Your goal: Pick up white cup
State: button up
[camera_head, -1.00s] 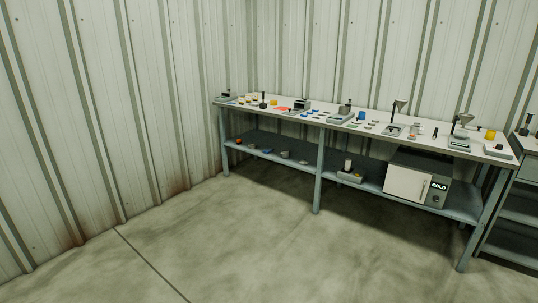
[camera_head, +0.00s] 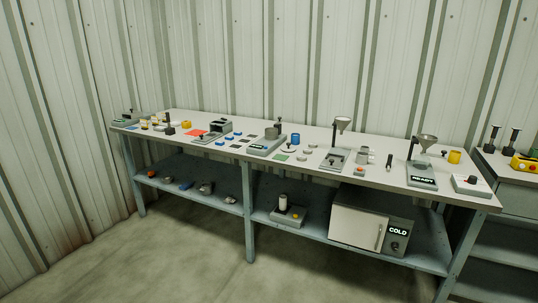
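A whitish cup-like container (camera_head: 362,156) stands on the bench top, right of a funnel stand. A white upright cylinder (camera_head: 283,201) stands on a grey device on the lower shelf. Both are small here, and I cannot tell for certain which is the white cup. My gripper and arm are not in view.
The long bench (camera_head: 400,186) stands along the corrugated wall, with several small devices and coloured cups on top. A white-doored box marked COLD (camera_head: 358,223) sits on its lower shelf. Another rack (camera_head: 506,200) stands at the right. The floor (camera_head: 180,262) in front is clear.

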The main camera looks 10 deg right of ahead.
aim_at(282, 197)
jog(key=i+l, duration=0.15)
jog(key=i, duration=0.75)
jog(key=i+l, duration=0.1)
jog(key=i, duration=0.85)
jog(key=i+l+u, duration=0.25)
jog(key=i, duration=0.15)
jog(key=i+l+u, duration=0.2)
jog(key=i, duration=0.2)
jog(key=i+l+u, duration=0.25)
jog(key=i, duration=0.15)
jog(key=i+l, duration=0.1)
jog(key=i, duration=0.3)
